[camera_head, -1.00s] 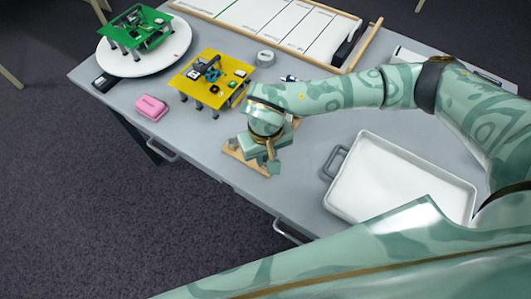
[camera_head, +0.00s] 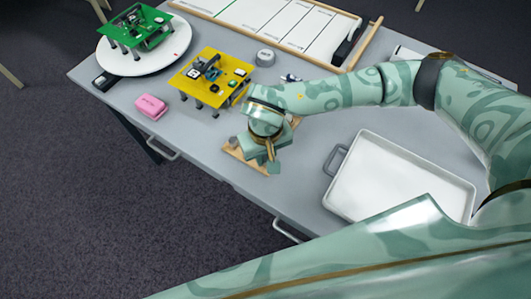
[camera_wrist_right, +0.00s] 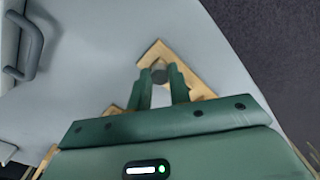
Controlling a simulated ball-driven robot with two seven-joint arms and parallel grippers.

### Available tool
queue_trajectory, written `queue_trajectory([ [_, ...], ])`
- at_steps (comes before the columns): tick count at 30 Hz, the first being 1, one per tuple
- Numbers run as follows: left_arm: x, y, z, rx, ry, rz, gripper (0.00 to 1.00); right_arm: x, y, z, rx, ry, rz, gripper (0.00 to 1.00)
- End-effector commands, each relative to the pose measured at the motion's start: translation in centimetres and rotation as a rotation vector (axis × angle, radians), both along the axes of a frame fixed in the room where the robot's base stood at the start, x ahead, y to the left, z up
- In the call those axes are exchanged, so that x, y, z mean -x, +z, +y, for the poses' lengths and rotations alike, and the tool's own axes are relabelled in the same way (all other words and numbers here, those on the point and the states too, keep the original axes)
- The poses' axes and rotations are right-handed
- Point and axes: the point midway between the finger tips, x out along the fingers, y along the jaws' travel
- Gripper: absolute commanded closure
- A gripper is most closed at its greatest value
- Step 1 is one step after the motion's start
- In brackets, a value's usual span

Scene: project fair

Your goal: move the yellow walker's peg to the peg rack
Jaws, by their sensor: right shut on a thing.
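The yellow walker (camera_head: 212,78), a yellow board on dark legs with small parts on top, stands on the grey table left of my right gripper. The wooden peg rack (camera_head: 239,154) lies near the table's front edge, partly hidden under my right gripper (camera_head: 273,160). In the right wrist view the rack's pale wood (camera_wrist_right: 192,70) shows around the fingertips. There my right gripper (camera_wrist_right: 161,80) is shut on a short grey peg (camera_wrist_right: 160,75), just over the rack. I cannot tell whether the peg touches the rack or sits in it. My left gripper is not in view.
A green walker (camera_head: 140,27) stands on a white round plate (camera_head: 174,47). A pink box (camera_head: 151,107) and a grey round item (camera_head: 265,57) lie near the yellow walker. A white tray (camera_head: 400,185) with a grey handle is to the right. A white board (camera_head: 275,22) lies behind.

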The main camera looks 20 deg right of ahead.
Motion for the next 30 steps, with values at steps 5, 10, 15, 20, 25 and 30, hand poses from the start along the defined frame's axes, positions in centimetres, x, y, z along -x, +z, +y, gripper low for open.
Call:
queue_trajectory([
  [5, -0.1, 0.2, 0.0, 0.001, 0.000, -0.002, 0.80, 0.0, -0.1, 0.0, 0.000, 0.000, 0.000, 1.00],
  [10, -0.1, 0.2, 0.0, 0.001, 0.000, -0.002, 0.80, 0.0, -0.1, 0.0, 0.000, 0.000, 0.001, 1.00],
  [15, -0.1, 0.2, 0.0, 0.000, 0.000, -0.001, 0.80, 0.0, -0.1, 0.0, 0.000, 0.000, 0.000, 0.58],
  [20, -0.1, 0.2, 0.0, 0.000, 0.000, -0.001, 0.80, 0.0, -0.1, 0.0, 0.000, 0.000, 0.001, 0.55],
  [25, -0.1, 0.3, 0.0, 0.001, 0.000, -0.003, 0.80, 0.0, 0.1, 0.0, 0.000, 0.000, 0.000, 0.55],
  [30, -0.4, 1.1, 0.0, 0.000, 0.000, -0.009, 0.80, 0.0, 1.2, 0.0, 0.000, 0.001, -0.002, 0.55],
])
